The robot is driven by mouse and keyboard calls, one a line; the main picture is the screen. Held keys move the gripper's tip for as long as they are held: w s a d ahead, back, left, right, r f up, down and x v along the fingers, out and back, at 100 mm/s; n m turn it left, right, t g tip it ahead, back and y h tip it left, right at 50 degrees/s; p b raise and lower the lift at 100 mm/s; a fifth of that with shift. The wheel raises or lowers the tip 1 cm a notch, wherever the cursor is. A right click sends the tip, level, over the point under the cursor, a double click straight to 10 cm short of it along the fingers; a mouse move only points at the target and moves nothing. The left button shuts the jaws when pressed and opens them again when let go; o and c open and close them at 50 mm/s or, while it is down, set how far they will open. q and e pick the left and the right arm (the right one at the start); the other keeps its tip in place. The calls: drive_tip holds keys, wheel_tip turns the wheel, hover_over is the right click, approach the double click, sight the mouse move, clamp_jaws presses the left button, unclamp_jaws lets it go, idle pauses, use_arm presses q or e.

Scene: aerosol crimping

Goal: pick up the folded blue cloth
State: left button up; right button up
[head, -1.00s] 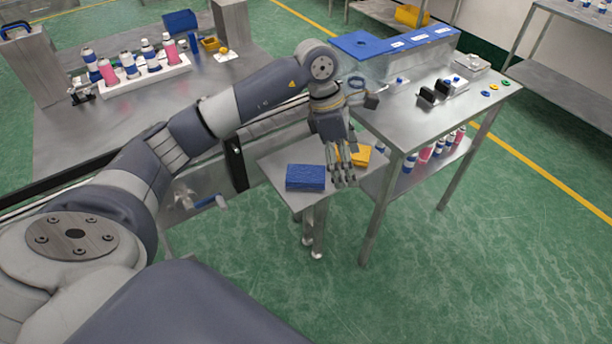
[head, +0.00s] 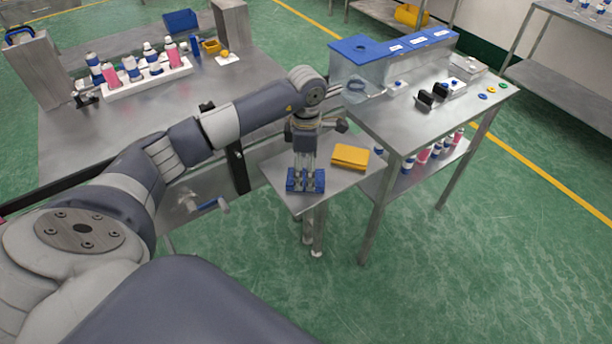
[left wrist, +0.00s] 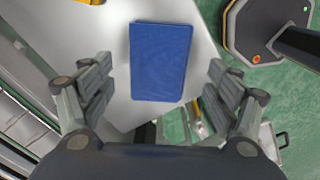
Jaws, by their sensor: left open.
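The folded blue cloth (head: 318,181) lies on the small metal side table (head: 285,160). My left gripper (head: 305,182) is over it in the head view and hides part of it. In the left wrist view the blue cloth (left wrist: 160,62) lies flat between the two spread fingers of my left gripper (left wrist: 156,88), which is open and empty. The fingers appear to be on either side of the cloth; I cannot tell their exact height above the table. My right gripper is not in view.
A folded yellow cloth (head: 350,156) lies on the same small table, behind and right of the blue one. A taller metal table (head: 385,125) stands close on the right. A workbench (head: 110,140) with a white rack of bottles (head: 147,80) is at the left.

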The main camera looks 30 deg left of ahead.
use_arm(q)
drive_tip(key=shift+f+p, duration=0.3)
drive_tip(key=shift+f, duration=1.1)
drive_tip(key=c, duration=1)
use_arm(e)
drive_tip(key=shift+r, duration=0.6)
use_arm(q)
drive_tip(key=shift+c, duration=0.2)
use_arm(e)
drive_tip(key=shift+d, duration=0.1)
use_arm(q)
drive_tip(key=shift+r, duration=0.15)
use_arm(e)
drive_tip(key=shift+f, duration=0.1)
